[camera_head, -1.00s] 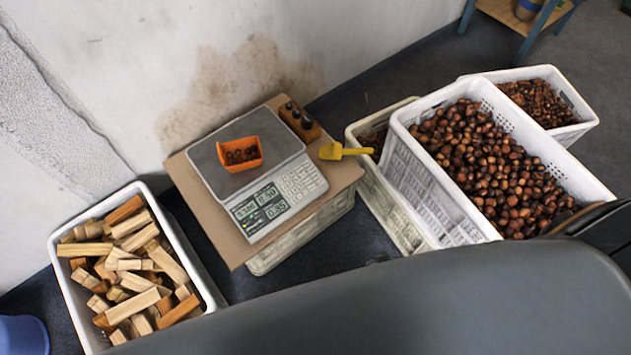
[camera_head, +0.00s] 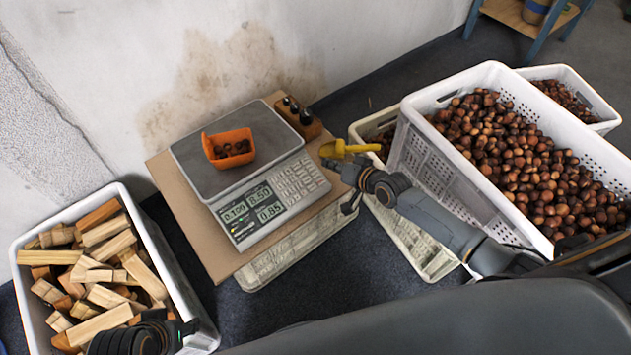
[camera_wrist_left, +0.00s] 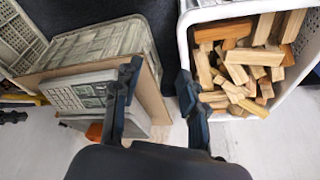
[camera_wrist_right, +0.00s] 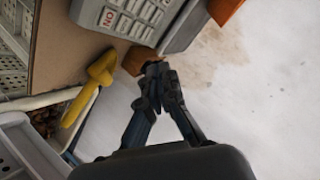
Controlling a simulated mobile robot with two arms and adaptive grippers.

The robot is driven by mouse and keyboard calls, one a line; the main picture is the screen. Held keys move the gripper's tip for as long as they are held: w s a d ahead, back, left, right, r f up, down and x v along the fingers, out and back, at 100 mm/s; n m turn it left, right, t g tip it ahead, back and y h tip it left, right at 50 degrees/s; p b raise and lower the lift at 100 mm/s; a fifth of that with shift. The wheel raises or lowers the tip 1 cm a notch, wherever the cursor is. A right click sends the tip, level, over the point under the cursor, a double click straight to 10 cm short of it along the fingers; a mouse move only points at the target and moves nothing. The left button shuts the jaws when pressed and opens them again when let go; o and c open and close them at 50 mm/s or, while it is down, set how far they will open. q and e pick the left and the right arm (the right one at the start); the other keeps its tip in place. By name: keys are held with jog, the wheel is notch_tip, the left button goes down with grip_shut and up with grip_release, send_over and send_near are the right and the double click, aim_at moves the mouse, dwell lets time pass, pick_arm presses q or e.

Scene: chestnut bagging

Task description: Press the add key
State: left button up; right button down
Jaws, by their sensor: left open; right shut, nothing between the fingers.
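The grey scale (camera_head: 240,190) stands on a cardboard-topped crate, with lit displays (camera_head: 252,212) and a keypad (camera_head: 298,182) at its front right. The keypad also shows in the right wrist view (camera_wrist_right: 135,18); I cannot make out which key is add. An orange tray (camera_head: 228,148) with a few chestnuts sits on the scale's plate. My right gripper (camera_head: 332,164) is shut and empty, just right of the keypad beside the yellow scoop (camera_head: 348,149). In the right wrist view its fingertips (camera_wrist_right: 160,72) are together. My left gripper (camera_wrist_left: 160,82) is open and empty, near the wood crate.
A white crate of wood blocks (camera_head: 205,325) stands at the left. A large crate of chestnuts (camera_head: 440,170) stands at the right, close to my right arm. A small wooden holder (camera_head: 310,127) lies behind the keypad. The wall is behind the scale.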

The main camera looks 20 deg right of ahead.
pick_arm(q)
jog(key=shift+v, duration=0.8)
pick_arm(e)
jog(key=shift+w+a+r+y, duration=0.3)
jog(key=shift+w+a+r, duration=0.1)
jog(key=shift+r, duration=0.25)
